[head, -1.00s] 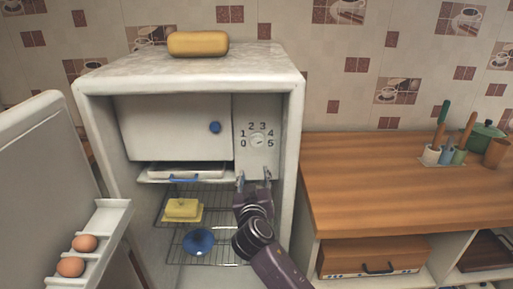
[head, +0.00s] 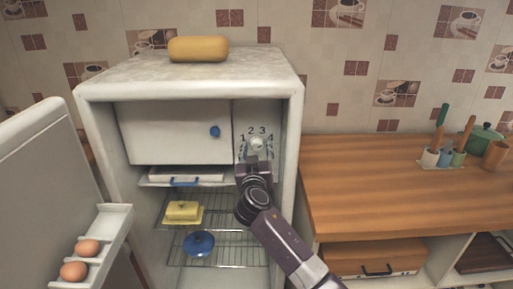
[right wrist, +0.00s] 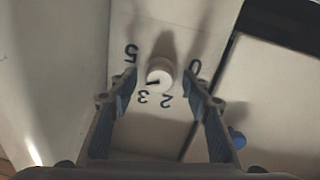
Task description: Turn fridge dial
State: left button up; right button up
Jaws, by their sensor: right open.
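The fridge dial (head: 257,144) is a small round pale knob on a white panel with printed numbers, inside the open fridge (head: 190,82) at its upper right. In the right wrist view the dial (right wrist: 160,73) carries a dark pointer mark, with numbers around it upside down. My right gripper (head: 256,158) is at the panel, just below and in front of the dial. In the right wrist view its open fingers (right wrist: 162,88) stand on either side of the dial, apart from it. My left gripper is not in view.
The fridge door (head: 50,180) stands open at left with eggs (head: 80,258) on its shelf. A freezer flap with a blue knob (head: 215,132) is left of the panel. Wire shelves below hold a yellow butter dish (head: 183,211) and a blue lidded dish (head: 199,243). A wooden counter (head: 390,180) is at right.

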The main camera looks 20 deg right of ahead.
jog(key=shift+c, duration=0.6)
jog(key=c, duration=1)
jog(key=shift+n, duration=0.3)
jog(key=n+b, duration=0.1)
jog(key=n, duration=0.2)
jog(key=shift+n, duration=2.6)
